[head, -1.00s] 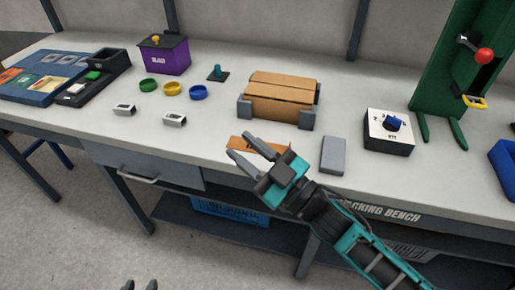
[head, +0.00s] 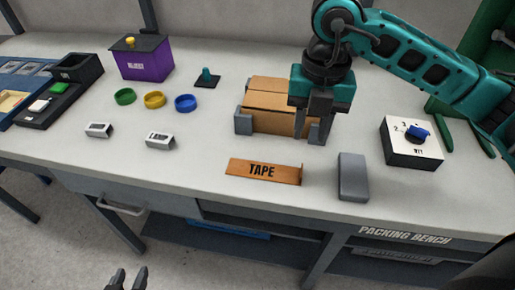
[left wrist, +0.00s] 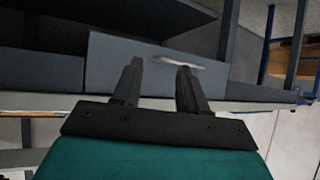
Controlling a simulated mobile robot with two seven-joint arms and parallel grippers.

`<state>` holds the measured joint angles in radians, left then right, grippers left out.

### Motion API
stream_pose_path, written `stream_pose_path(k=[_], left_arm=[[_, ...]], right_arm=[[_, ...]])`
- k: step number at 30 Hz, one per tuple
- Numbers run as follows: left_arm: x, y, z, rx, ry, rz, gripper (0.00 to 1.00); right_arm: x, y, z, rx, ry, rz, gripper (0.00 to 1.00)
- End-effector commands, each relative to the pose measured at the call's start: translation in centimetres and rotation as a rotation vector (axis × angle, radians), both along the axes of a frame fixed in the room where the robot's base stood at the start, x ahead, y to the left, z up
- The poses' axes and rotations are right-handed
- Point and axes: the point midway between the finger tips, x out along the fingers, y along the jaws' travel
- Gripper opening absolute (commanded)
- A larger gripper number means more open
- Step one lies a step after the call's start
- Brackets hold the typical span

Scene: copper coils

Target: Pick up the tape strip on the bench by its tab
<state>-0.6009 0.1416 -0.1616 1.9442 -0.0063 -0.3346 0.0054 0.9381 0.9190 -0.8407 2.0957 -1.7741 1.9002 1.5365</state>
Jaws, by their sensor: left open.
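The tape strip (head: 245,169) is orange-brown with the word TAPE on it. It lies near the front edge of the bench (head: 200,165), and its right end turns up as a small tab (head: 300,173). My right gripper (head: 314,134) points down, fingers apart, in front of the right end of the cardboard box (head: 268,122), above and behind the tab and clear of the strip. My left gripper (head: 127,280) is low in front of the bench, open and empty. Its fingers also show in the left wrist view (left wrist: 160,75), facing the grey drawer.
A grey block (head: 353,177) stands just right of the tape strip. A dial box (head: 412,145) is further right. Two small white-and-grey blocks (head: 99,130), coloured rings (head: 155,99) and a purple box (head: 143,62) are left. The bench is clear left of the strip.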

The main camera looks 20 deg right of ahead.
Motion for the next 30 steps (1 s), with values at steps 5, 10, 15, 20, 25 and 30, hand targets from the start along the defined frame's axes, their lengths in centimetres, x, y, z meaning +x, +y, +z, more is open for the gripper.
stream_pose_path(k=[5, 10, 15, 20, 25, 30], left_arm=[[-0.7, 0.0, -0.5, 0.0, 0.015, 0.0, 0.43], [-1.3, 0.0, -1.3, 0.002, 0.032, 0.0, 0.43], [-1.6, 0.0, -1.6, 0.001, 0.04, 0.0, 0.43], [-1.6, 0.0, -1.7, 0.001, 0.04, 0.0, 0.43], [-1.6, 0.0, -1.6, 0.0, 0.038, -0.001, 0.43], [-1.2, -0.1, -1.4, 0.0, 0.031, -0.001, 0.43]], right_arm=[[0.2, -0.8, -0.4, -0.035, -0.011, -0.024, 0.34], [0.1, -0.8, -3.5, -0.036, -0.007, -0.024, 0.34], [0.2, -0.7, -6.3, -0.034, -0.009, -0.024, 0.34], [0.2, -0.7, -7.4, -0.033, -0.012, -0.021, 0.34], [0.2, -0.7, -9.4, -0.033, -0.008, -0.022, 0.34], [0.2, -0.6, -11.8, -0.031, -0.009, -0.021, 0.34]])
